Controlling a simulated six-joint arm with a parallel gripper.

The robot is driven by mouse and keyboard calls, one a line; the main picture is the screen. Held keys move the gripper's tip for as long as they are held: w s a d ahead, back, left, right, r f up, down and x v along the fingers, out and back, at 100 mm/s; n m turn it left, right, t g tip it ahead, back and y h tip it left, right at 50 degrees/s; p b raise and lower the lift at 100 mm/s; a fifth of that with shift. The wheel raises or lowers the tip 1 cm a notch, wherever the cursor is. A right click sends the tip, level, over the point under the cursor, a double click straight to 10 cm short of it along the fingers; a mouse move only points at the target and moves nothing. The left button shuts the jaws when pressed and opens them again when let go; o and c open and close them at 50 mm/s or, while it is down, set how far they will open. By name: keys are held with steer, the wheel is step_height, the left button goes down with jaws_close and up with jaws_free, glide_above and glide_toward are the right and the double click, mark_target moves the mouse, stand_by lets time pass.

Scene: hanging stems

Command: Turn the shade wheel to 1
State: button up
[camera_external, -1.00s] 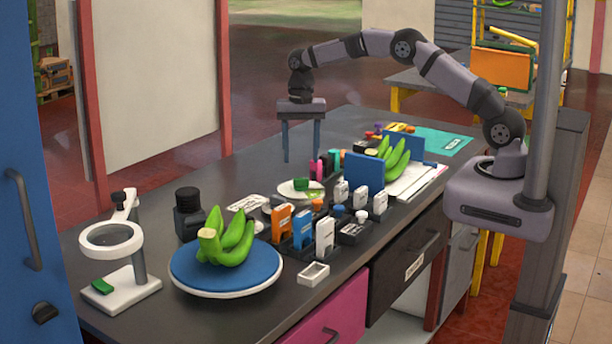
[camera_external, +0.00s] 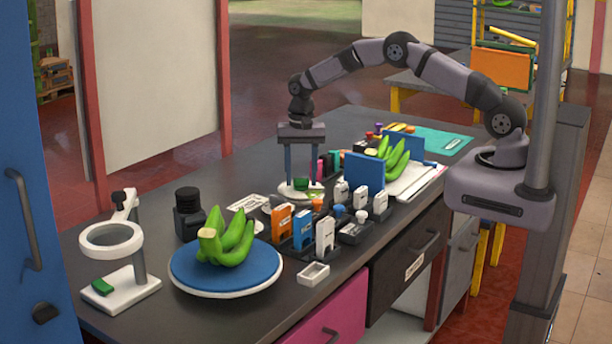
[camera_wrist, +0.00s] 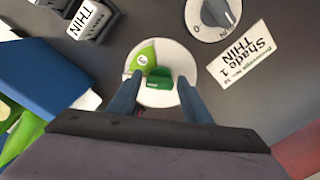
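A white disc (camera_wrist: 165,108) carries a pale green wedge (camera_wrist: 146,57) with a small round mark and a dark green block (camera_wrist: 157,84). This disc may be the shade wheel; its mark is too small to read. The disc (camera_external: 296,196) is also in the external view, beneath my gripper (camera_external: 302,181). My gripper (camera_wrist: 160,82) is open, with one finger on each side of the dark green block; contact is not clear. A grey dial (camera_wrist: 217,12) with a pointer and a "0" mark is cut off at the top of the wrist view.
A card (camera_wrist: 241,53) reading "Shade 1 THIN" lies beside the dial. Labelled blocks (camera_external: 303,228), blue upright panels (camera_external: 364,176) and green bananas (camera_external: 393,158) crowd the right side. More bananas (camera_external: 228,238) rest on a blue round plate (camera_external: 192,271).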

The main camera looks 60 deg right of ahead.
steer(key=c, duration=0.7)
